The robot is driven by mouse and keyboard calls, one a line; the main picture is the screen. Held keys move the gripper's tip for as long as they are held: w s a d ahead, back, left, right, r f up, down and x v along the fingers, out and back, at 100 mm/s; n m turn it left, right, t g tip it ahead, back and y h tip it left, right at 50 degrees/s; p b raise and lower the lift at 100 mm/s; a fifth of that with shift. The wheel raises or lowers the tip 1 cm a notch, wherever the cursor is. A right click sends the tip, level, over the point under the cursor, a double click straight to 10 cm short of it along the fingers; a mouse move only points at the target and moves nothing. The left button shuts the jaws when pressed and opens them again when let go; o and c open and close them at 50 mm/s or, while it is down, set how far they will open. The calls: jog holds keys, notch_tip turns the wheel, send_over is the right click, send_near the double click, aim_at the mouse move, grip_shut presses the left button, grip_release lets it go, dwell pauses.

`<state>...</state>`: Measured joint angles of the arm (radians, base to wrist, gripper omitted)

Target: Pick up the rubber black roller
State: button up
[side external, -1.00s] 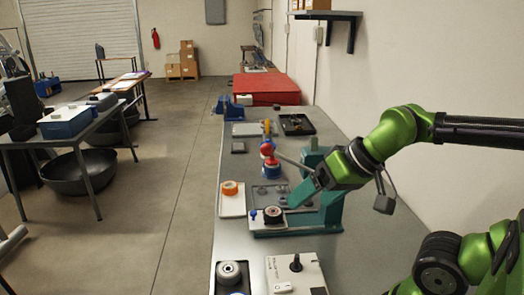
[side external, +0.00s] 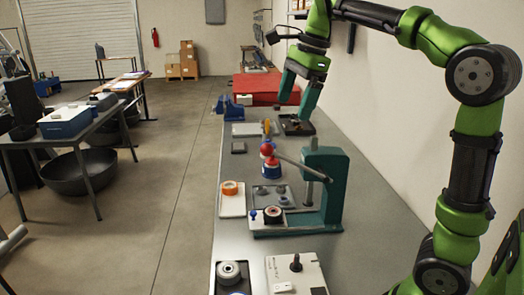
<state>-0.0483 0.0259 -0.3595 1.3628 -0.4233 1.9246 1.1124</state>
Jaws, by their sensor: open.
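A short black roller (side external: 273,214) with a lighter, reddish centre sits on the pale base plate of the teal press (side external: 327,185), mid-bench. I cannot tell for sure whether it is the rubber black roller. My gripper (side external: 295,108) has teal fingers that are spread apart and point down. It is over or near the black tray (side external: 287,131) toward the far end of the bench, well beyond the press. The tray holds small dark items that are too small to make out, and the fingers partly cover it.
A grey wheel (side external: 229,270) in a dark tray and a white box with a black knob (side external: 296,268) are at the near end. An orange ring (side external: 230,188) lies on a white plate. A red case (side external: 262,88) is beyond. The press lever sticks out leftward.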

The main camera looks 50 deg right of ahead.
jog(key=w+d+f+m+g+h, duration=0.1)
jog(key=w+d+f+m+g, duration=0.15)
jog(key=w+m, duration=0.7)
jog(key=m, duration=0.3)
send_over(273, 210)
jog(key=shift+n, duration=0.25)
notch_tip(273, 210, down, 27)
jog(key=shift+w+r, duration=0.1)
jog(key=shift+r, duration=0.05)
jog(key=shift+s+f, duration=0.2)
jog(key=shift+f, duration=2.5)
jog(key=shift+a, duration=0.1)
jog(key=shift+c, duration=0.3)
jog(key=c, duration=1.1)
